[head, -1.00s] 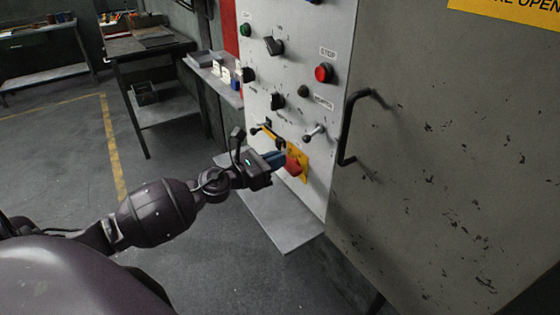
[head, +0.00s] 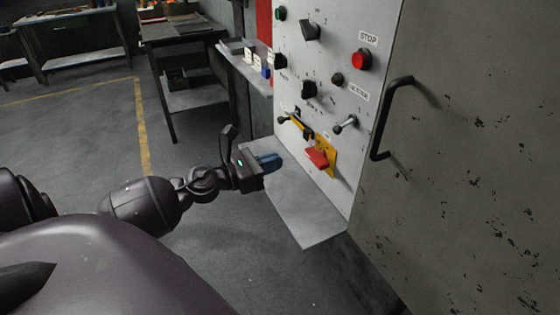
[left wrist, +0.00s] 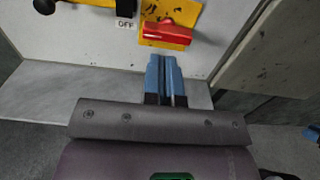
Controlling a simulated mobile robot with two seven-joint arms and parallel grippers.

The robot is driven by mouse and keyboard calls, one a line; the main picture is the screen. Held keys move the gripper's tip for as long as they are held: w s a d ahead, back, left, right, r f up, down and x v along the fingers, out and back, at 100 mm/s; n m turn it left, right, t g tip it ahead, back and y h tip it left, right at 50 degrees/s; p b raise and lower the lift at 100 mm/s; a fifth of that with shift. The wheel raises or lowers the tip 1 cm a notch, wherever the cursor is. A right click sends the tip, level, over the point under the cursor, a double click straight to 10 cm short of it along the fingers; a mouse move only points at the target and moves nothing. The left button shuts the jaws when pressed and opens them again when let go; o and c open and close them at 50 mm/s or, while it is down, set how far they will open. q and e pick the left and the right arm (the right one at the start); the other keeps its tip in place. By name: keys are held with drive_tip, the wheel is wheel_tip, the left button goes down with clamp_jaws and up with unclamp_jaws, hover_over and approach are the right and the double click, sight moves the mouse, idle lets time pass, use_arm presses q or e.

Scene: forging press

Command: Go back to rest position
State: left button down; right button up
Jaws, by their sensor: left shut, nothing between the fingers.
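My left gripper (head: 270,161) is shut and empty, its blue fingers pressed together. In the head view it hangs in the air above the grey ledge, to the left of the control panel (head: 345,105) and clear of it. In the left wrist view its fingers (left wrist: 165,75) point towards the panel, just below a red switch handle (left wrist: 167,32). The same red handle (head: 317,158) sits on a yellow plate in the head view, apart from the fingers.
A grey ledge (head: 312,222) juts out below the panel. A door with a black handle (head: 385,120) stands at the right. A workbench (head: 180,45) and a small shelf with blocks stand behind. The floor at left, with a yellow line (head: 141,125), is clear.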

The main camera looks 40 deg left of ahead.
drive_tip(key=shift+s+f, duration=0.15)
drive_tip(key=shift+s, duration=0.2)
drive_tip(key=shift+w, duration=0.15)
use_arm(q)
drive_tip(key=s+f+n+g+y, duration=0.15)
drive_tip(key=f+n, duration=0.35)
drive_tip(key=n, duration=0.5)
drive_tip(key=s+d+f+n+y, duration=0.1)
drive_tip(key=s+f+n+y, duration=0.25)
drive_tip(key=n, duration=0.75)
drive_tip(key=s+f+n+y, duration=0.15)
drive_tip(key=f+n, duration=0.35)
drive_tip(key=n, duration=0.5)
drive_tip(key=s+d+f+n+g, duration=0.4)
drive_tip(key=s+d+f+n, duration=0.4)
drive_tip(key=s+d+f, duration=0.1)
drive_tip(key=shift+s+d+f, duration=0.35)
drive_tip(key=shift+s+f, duration=0.35)
drive_tip(key=shift+s, duration=0.55)
use_arm(e)
drive_tip(key=shift+t, duration=0.3)
drive_tip(key=w+r, duration=0.3)
drive_tip(key=shift+a+r, duration=0.15)
